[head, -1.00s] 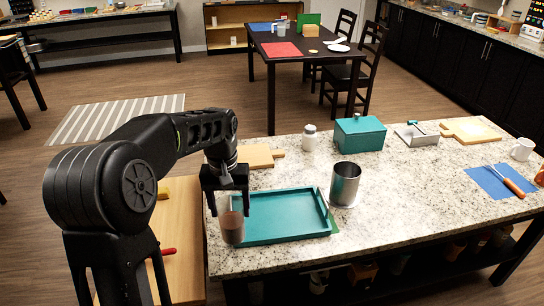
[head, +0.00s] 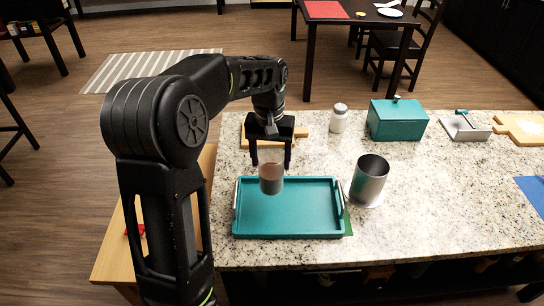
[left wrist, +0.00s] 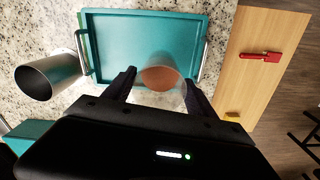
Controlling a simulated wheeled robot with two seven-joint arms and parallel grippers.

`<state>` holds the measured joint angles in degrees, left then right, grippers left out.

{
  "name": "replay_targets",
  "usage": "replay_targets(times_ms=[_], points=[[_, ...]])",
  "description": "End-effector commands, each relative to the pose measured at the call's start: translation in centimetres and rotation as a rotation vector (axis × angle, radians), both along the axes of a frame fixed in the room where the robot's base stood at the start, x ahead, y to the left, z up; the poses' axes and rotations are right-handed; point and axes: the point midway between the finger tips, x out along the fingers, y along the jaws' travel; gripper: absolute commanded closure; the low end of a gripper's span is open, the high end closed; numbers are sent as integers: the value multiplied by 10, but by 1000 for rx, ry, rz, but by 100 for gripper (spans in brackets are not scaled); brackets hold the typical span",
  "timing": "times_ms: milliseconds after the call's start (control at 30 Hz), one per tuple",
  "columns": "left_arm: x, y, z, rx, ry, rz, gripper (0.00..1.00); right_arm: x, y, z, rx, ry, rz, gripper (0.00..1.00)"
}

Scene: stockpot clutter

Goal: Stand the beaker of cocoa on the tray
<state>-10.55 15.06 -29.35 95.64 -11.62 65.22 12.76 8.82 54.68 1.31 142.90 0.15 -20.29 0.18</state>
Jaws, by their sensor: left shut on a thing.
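The beaker of cocoa (head: 271,180) is a clear cup with brown cocoa in it. My left gripper (head: 271,164) is shut on the beaker and holds it upright over the back left part of the tray. The tray (head: 300,214) is teal with raised edges and metal handles, and its surface is otherwise bare. In the left wrist view the beaker (left wrist: 160,76) sits between the fingertips, over the tray (left wrist: 120,40). I cannot tell for sure whether the beaker's base touches the tray. My right gripper is not in view.
A steel pot (head: 369,181) stands on a white disc just right of the tray. A white-capped jar (head: 339,118), a teal box (head: 397,121) and a cutting board (head: 303,131) are behind. A wooden side table (head: 112,240) is at left. Open granite lies at right.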

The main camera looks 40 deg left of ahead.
Motion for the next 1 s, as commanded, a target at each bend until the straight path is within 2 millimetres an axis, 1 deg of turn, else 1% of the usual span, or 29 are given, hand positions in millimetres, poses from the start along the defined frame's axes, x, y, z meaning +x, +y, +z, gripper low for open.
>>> replay_targets(times_ms=[267,700,833,1000], points=[[0,0,-18,0,-1,0,100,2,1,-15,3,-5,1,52],[0,0,-64,0,0,-1,100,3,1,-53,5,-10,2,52],[0,0,-73,0,0,-1,100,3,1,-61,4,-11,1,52],[0,0,-79,0,-1,0,100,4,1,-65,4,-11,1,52]])
